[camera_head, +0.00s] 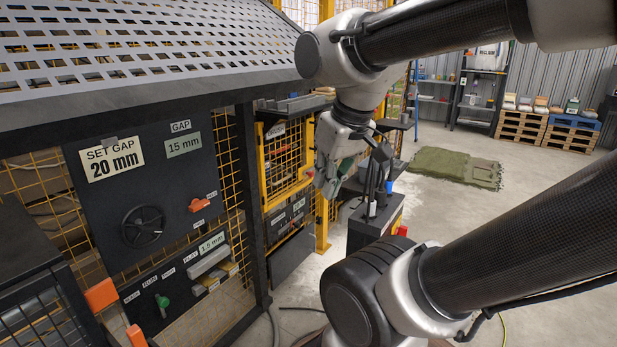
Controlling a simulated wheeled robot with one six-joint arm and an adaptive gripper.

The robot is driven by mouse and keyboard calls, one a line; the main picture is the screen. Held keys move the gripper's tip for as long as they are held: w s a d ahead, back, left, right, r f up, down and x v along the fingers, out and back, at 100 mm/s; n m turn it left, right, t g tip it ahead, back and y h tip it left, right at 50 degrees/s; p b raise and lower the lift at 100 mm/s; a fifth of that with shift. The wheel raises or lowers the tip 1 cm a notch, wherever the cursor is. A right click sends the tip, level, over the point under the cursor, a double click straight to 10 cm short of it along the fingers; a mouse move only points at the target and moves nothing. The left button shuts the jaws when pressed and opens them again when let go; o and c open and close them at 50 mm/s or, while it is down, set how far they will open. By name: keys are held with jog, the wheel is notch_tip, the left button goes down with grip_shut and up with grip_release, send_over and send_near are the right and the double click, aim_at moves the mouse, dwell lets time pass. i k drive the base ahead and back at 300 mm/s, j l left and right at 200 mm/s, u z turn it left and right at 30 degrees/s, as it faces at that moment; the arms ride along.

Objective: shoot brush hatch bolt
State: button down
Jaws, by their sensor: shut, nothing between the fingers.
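My gripper (328,186) hangs at the end of my arm in the middle of the view, just right of a yellow-framed mesh hatch (283,158). Its fingers are together and hold nothing. A small red-orange piece (309,173), possibly the bolt's knob, shows at the hatch's right edge, close to the fingertips. I cannot tell whether they touch. The bolt itself is too small to make out, so its position is unclear. The hatch looks closed against its frame.
A dark panel (85,205) at left carries a handwheel (143,227), an orange lever (199,205) and gap labels. Below it is a green lever (162,301). A dark cabinet (366,232) stands right of the hatch.

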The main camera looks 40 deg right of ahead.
aim_at(310, 172)
jog(key=k+j+z, duration=0.1)
jog(key=k, duration=0.35)
jog(key=k+j+z, duration=0.1)
jog(key=k+j, duration=0.15)
jog(key=k, duration=0.2)
jog(key=l, duration=0.35)
jog(key=k+l+z, duration=0.1)
jog(key=l, duration=0.95)
jog(key=i+l+z, duration=0.1)
jog(key=l, duration=0.6)
jog(key=i+l, duration=0.1)
jog(key=l, duration=0.6)
jog(key=l+z, duration=0.1)
jog(key=l, duration=0.6)
jog(key=i+l, duration=0.6)
jog(key=l, duration=0.25)
jog(key=i+l+u, duration=0.4)
jog(key=l+u, duration=0.2)
jog(key=i+l+u, duration=0.15)
jog(key=l+u, duration=0.15)
jog(key=l, duration=0.15)
jog(key=i+l+u, duration=0.1)
jog(key=l+u, duration=0.2)
jog(key=l, duration=0.15)
jog(key=i+j, duration=0.15)
jog(key=i, duration=0.05)
